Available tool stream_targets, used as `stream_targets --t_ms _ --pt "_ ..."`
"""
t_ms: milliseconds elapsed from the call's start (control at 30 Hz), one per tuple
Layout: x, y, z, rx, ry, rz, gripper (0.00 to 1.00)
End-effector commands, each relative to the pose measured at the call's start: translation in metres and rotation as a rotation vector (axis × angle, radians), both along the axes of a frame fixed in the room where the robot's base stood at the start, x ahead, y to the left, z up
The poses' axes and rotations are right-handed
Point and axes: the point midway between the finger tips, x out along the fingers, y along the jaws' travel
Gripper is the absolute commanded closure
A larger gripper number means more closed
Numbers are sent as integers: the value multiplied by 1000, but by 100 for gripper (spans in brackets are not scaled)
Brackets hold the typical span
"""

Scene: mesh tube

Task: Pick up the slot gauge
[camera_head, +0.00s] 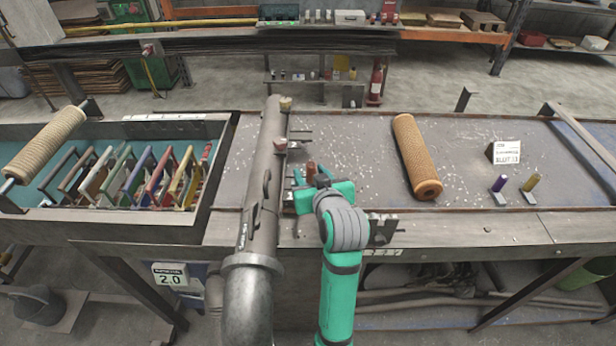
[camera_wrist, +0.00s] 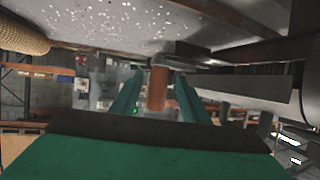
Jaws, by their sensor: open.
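My gripper (camera_head: 311,176) is at the front middle of the bench, just right of the large grey pipe. A copper-brown handle (camera_head: 311,168), which I take to be the slot gauge's, shows at its fingers. In the wrist view the handle (camera_wrist: 158,88) stands between the two open green fingers (camera_wrist: 158,82), with gaps visible on both sides. The handle's end joins a dark metal part (camera_wrist: 187,49); the rest of that part is hard to make out.
The large grey pipe (camera_head: 262,190) runs close along the gripper's left. A tan mesh roll (camera_head: 415,158), purple (camera_head: 499,183) and yellow (camera_head: 532,181) handled pieces, and a small sign (camera_head: 506,152) lie to the right. A rack of coloured frames (camera_head: 135,180) sits in the left tray.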

Motion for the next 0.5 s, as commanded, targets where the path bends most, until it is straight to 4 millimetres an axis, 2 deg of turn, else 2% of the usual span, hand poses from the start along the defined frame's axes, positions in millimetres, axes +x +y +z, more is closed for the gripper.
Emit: stream_targets --t_ms 100,233,500 --pt "17 1 -8 -1 1 -2 58" --pt "29 6 -13 -1 1 -1 58" --pt "34 7 -15 0 0 -1 58"
